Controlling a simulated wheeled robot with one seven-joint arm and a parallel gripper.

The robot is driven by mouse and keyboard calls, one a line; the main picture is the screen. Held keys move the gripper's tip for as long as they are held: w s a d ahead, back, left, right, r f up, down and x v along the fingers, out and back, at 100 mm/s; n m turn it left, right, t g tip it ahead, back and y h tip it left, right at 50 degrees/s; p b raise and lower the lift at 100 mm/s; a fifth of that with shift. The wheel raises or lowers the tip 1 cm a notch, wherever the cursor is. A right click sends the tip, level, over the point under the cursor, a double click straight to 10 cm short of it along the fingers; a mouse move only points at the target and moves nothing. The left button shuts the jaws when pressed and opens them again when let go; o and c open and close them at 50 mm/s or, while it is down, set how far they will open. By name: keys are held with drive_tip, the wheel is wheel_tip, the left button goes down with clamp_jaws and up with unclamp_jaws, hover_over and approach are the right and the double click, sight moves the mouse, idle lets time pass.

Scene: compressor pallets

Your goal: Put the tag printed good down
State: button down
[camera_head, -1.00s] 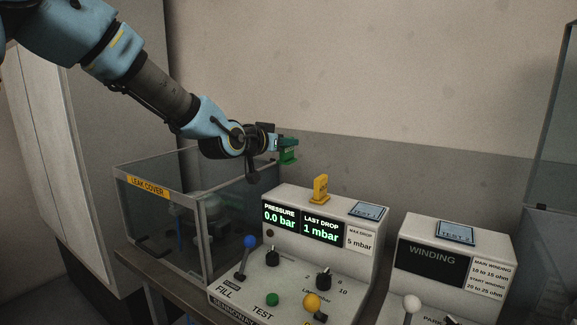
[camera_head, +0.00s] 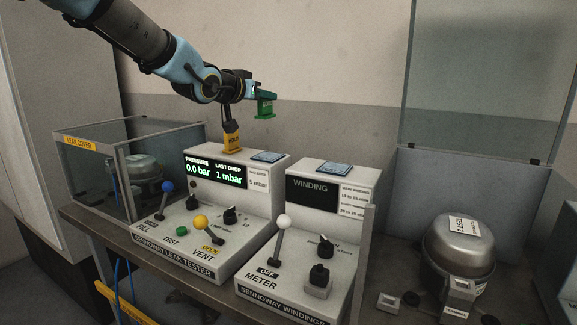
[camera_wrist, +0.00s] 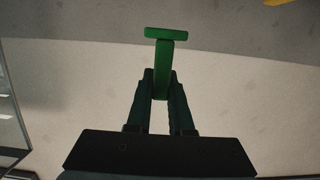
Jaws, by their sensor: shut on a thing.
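My gripper (camera_head: 254,93) is shut on a green tag (camera_head: 265,106). It holds the tag in the air above and behind the leak tester, clear of any surface. In the wrist view the green tag (camera_wrist: 164,65) stands between the two fingers of my gripper (camera_wrist: 161,90), with a wider crosspiece at its far end. The print on it is too small to read. A yellow tag printed HOLD (camera_head: 232,140) stands on top of the leak tester, just below and left of my gripper.
The leak tester (camera_head: 190,248) and winding meter (camera_head: 330,225) stand side by side, each with a blue pad on top. A leak cover (camera_head: 75,170) encloses a compressor at left. Another compressor (camera_head: 458,250) sits at right by a clear raised panel (camera_head: 480,80).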

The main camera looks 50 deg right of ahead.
sight(262, 115)
drive_tip(key=f, duration=0.5)
drive_tip(key=shift+s+d+f, duration=0.1)
drive_tip(key=shift+s, duration=0.2)
drive_tip(key=shift+f+p, duration=0.3)
drive_tip(key=shift+f, duration=2.05)
drive_tip(key=shift+f, duration=0.1)
drive_tip(key=shift+f, duration=0.15)
drive_tip(key=c, duration=0.8)
unclamp_jaws()
